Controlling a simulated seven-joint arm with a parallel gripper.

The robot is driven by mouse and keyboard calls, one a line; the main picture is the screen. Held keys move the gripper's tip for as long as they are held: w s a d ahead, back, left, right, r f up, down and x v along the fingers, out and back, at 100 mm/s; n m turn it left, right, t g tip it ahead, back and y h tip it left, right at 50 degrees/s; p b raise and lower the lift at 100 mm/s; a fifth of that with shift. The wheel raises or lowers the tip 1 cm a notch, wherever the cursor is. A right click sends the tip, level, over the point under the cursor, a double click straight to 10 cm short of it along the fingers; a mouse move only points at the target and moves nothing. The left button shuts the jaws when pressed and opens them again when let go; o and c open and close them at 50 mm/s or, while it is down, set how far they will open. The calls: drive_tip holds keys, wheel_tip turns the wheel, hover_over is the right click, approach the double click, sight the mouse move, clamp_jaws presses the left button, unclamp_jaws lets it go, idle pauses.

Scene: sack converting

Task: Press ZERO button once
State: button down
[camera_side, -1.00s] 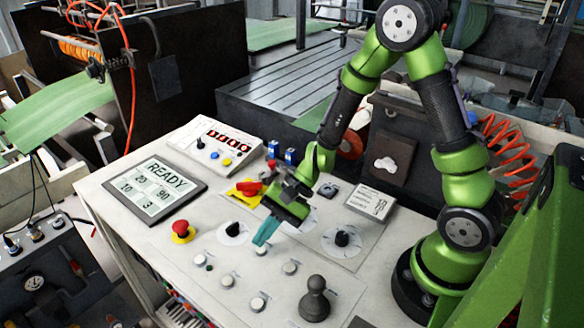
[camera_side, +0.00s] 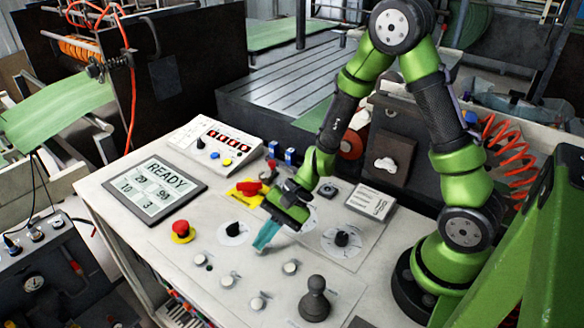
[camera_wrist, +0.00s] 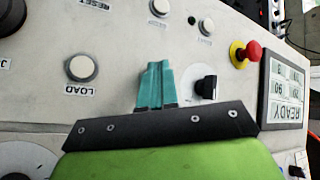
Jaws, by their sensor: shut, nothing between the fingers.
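Several round white buttons sit on the grey console; no label reading ZERO is legible in either view. In the wrist view one button (camera_wrist: 80,68) is marked LOAD, and two more (camera_wrist: 160,7) (camera_wrist: 205,28) are at the top. My gripper (camera_side: 261,248) has its teal fingertips shut and empty, pointing down over the console between the black knobs and the white buttons. In the wrist view the fingertips (camera_wrist: 157,68) are beside the LOAD button, apart from it. Whether they touch the panel is unclear.
A red emergency button (camera_side: 182,229), black rotary knobs (camera_side: 234,229) (camera_side: 342,238) and a dark joystick (camera_side: 314,300) stand up from the console. A READY screen (camera_side: 155,190) and a small control box (camera_side: 214,143) with blue and yellow buttons are behind, at left.

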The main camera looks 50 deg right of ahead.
sight(265, 248)
drive_tip(key=shift+f, duration=0.3)
idle(0.5)
drive_tip(key=shift+r, duration=0.85)
drive_tip(key=shift+r, duration=2.5)
